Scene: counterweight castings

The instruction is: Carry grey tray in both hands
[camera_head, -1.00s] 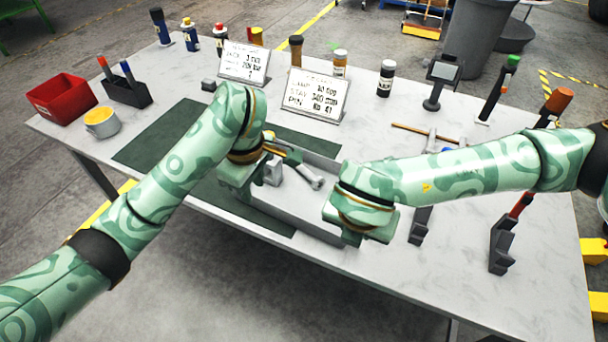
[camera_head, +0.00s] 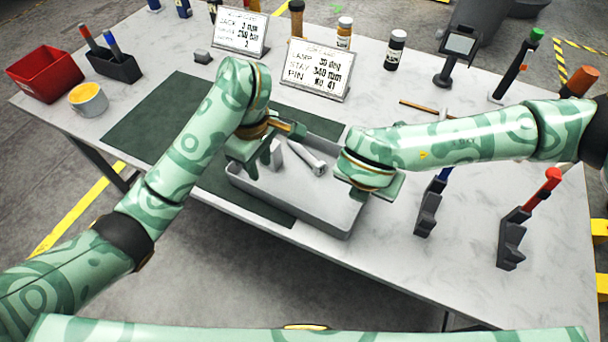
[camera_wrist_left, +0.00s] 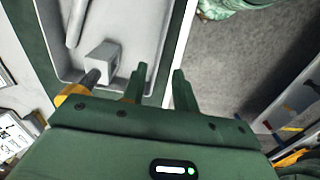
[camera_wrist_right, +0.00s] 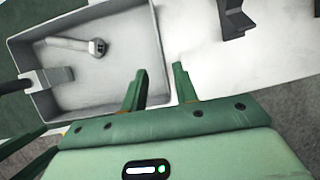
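The grey tray (camera_head: 300,209) lies partly over the dark green mat near the table's front; I cannot clearly tell whether it touches the table. Contact with the walls is unclear.
Two signs (camera_head: 317,71) stand behind the tray. A red bin (camera_head: 46,75), a yellow-topped pot (camera_head: 88,99) and a pen holder (camera_head: 114,66) are at the left. Dark tool holders (camera_head: 511,240) stand to the right. The table front edge is close.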

